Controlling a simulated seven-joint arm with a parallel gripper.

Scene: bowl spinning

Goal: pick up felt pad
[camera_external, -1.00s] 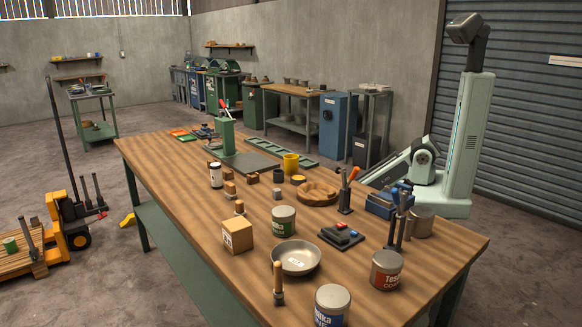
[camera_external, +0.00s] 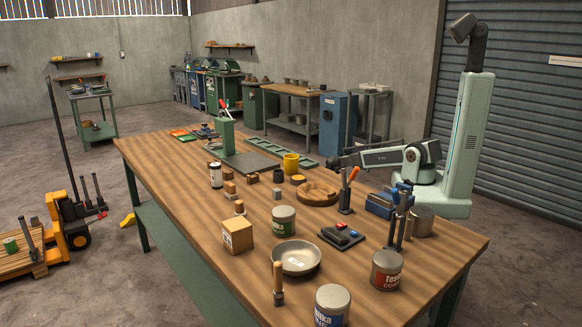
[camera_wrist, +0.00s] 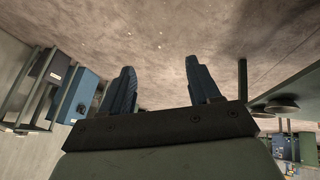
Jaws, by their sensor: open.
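I cannot single out the felt pad for certain. A dark flat sheet (camera_external: 250,162) lies beside the green press on the workbench, and a small dark tray or pad (camera_external: 341,237) with red and black pieces lies nearer the front right. My gripper (camera_wrist: 160,68) is open in the wrist view, with two blue-grey fingers apart and nothing between them. Bare floor shows beyond the fingers, not the benchtop. In the external view my arm reaches left behind the bench's far right edge, and its dark end is small there.
Upright tools (camera_external: 347,190) and a blue box (camera_external: 381,206) stand near my arm. The bench's left front is clear.

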